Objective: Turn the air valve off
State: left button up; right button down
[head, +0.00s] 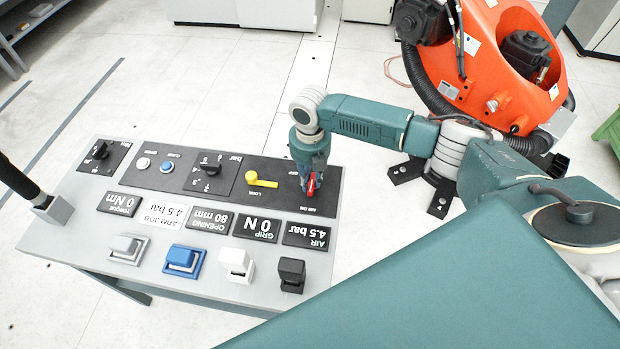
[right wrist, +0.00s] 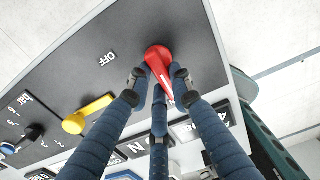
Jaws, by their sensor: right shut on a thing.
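The red air valve handle (head: 311,186) stands on the black part of the console near its right end. In the right wrist view the red handle (right wrist: 158,58) has its broad end up and its narrow end between my fingers, pointing down the picture. An OFF label (right wrist: 107,59) is to its left. My right gripper (head: 309,176) reaches down onto the handle and is shut on it; its fingers (right wrist: 159,80) sit on both sides of the handle. The AIR display (head: 306,236) reads 4.5 bar. My left gripper is not in view.
A yellow lever (head: 262,180) marked LOCK sits just left of the valve. A black selector knob (head: 210,168) is further left. Blue (head: 183,261), white (head: 236,265) and black (head: 291,275) switches line the front edge. An orange robot (head: 500,65) stands behind.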

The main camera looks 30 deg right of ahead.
jog(key=shift+r+m+p, duration=0.15)
jog(key=shift+m+p, duration=0.3)
jog(key=shift+m, duration=0.15)
jog(key=shift+w+a+m+p, duration=0.1)
jog(key=shift+a+m+p, duration=0.05)
jog(key=shift+m+p, duration=0.4)
jog(key=m+p, duration=0.1)
jog(key=m, duration=0.1)
jog(key=w+m+p, duration=0.1)
jog(key=m+p, duration=0.1)
jog(key=m, duration=0.1)
jog(key=shift+m, duration=0.35)
jog(key=m, duration=0.1)
jog(key=m+p, duration=0.1)
jog(key=m, duration=0.1)
jog(key=m+p, duration=0.1)
jog(key=m, duration=0.1)
jog(key=shift+w, duration=0.25)
pick_arm(q)
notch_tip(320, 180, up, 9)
jog(key=p, duration=0.1)
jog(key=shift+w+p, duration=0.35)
pick_arm(e)
jog(key=m, duration=0.4)
jog(key=shift+w+d+m, duration=0.25)
jog(key=shift+d+m, duration=0.05)
jog(key=shift+d, duration=0.05)
jog(key=c, duration=1.5)
grip_release()
jog(key=shift+c, duration=0.2)
